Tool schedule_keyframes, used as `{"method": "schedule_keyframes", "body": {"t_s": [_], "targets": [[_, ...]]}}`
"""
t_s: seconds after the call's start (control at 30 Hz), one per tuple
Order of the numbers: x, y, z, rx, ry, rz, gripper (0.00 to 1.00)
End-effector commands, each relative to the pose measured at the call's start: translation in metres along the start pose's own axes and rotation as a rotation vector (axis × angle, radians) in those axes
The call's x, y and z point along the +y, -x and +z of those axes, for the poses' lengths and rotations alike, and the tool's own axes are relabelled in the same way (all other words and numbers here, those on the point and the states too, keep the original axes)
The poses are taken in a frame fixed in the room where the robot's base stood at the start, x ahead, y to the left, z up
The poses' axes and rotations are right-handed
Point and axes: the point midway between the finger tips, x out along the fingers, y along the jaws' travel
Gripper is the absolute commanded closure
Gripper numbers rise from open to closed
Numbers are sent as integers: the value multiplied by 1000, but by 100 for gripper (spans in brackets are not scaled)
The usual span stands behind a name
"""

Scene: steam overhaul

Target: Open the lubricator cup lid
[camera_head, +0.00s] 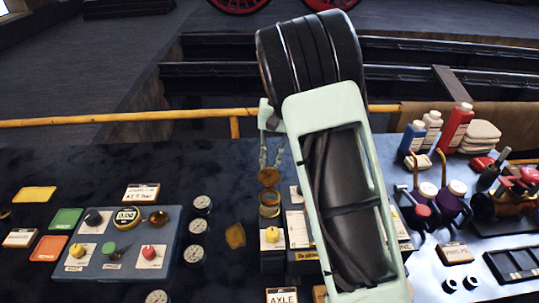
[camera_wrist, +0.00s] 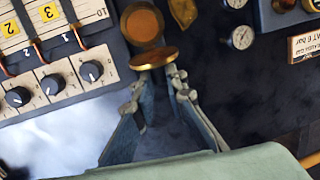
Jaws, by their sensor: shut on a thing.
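The lubricator cup (camera_head: 269,210) is a small brass cup on the dark bench, below my gripper in the head view. It also shows in the wrist view (camera_wrist: 142,24). Its round brass lid (camera_head: 268,176) stands raised and tilted from the cup; in the wrist view the lid (camera_wrist: 153,58) appears as a narrow ellipse. My gripper (camera_head: 272,160) reaches down to the lid, with its fingertips (camera_wrist: 160,75) closed about the lid's near edge. The exact contact and the hinge are hard to see.
A grey panel with knobs (camera_head: 115,262) and several gauges (camera_head: 196,227) stand left of the cup. A labelled box with black knobs (camera_wrist: 52,84) is close beside it in the wrist view. Bottles (camera_head: 456,128) stand at right. A yellow rail (camera_head: 110,119) runs behind the bench.

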Motion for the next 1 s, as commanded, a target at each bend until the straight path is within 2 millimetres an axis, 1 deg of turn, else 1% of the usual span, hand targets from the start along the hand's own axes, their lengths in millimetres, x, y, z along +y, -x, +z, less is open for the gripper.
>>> {"method": "schedule_keyframes", "body": {"t_s": [0.03,0.57,0.6,0.73,1.0], "targets": [[0,2,-1,-8,-1,1,100],[0,-1,-2,-27,-4,0,100],[0,-1,-2,-27,-4,0,86],[0,-1,-2,-27,-4,0,71],[0,0,-2,-27,-4,0,70]]}}
